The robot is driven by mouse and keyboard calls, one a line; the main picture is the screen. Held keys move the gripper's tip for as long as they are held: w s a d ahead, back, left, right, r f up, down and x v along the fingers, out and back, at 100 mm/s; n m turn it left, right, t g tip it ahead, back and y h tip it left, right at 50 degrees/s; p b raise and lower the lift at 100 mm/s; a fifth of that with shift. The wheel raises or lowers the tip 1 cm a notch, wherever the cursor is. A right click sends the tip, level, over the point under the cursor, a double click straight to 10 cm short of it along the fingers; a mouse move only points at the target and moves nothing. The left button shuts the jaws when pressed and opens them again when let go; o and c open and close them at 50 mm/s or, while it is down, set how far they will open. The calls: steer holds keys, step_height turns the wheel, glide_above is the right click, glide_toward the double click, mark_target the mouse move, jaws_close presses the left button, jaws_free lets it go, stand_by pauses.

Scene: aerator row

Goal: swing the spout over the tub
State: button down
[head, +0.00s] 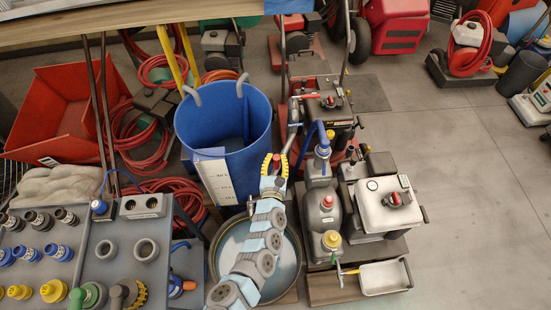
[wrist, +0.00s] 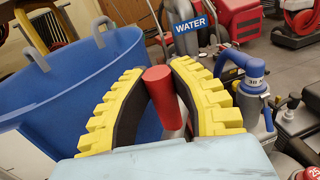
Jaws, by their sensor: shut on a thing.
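My gripper (head: 275,164) has yellow ribbed fingers, and in the wrist view (wrist: 160,72) they are closed around a red cylindrical grip (wrist: 162,100). The grip appears to belong to the spout, but the spout's pipe is mostly hidden behind it and the fingers. The blue tub (head: 197,125), with two grey handles and a white scale on its side, stands just left of my gripper; it fills the left of the wrist view (wrist: 60,95). The fingers are by the tub's right rim. I cannot tell where the spout's outlet lies.
A blue hose elbow (wrist: 242,65) and a WATER sign (wrist: 190,24) are right of and behind the grip. Grey canisters (head: 320,215) and a grey machine (head: 388,205) stand close right. A round pan (head: 216,262) lies under my arm.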

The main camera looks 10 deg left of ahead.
steer(key=shift+a, duration=0.1)
steer(key=c, duration=0.9)
jaws_free()
steer(key=shift+a, duration=0.1)
steer(key=shift+s, duration=0.2)
steer(key=shift+s+d, duration=0.15)
steer(key=shift+s, duration=1.8)
steer(key=shift+s+d, duration=0.2)
steer(key=shift+s, duration=1.75)
steer(key=shift+s+d, duration=0.15)
steer(key=shift+s, duration=1.8)
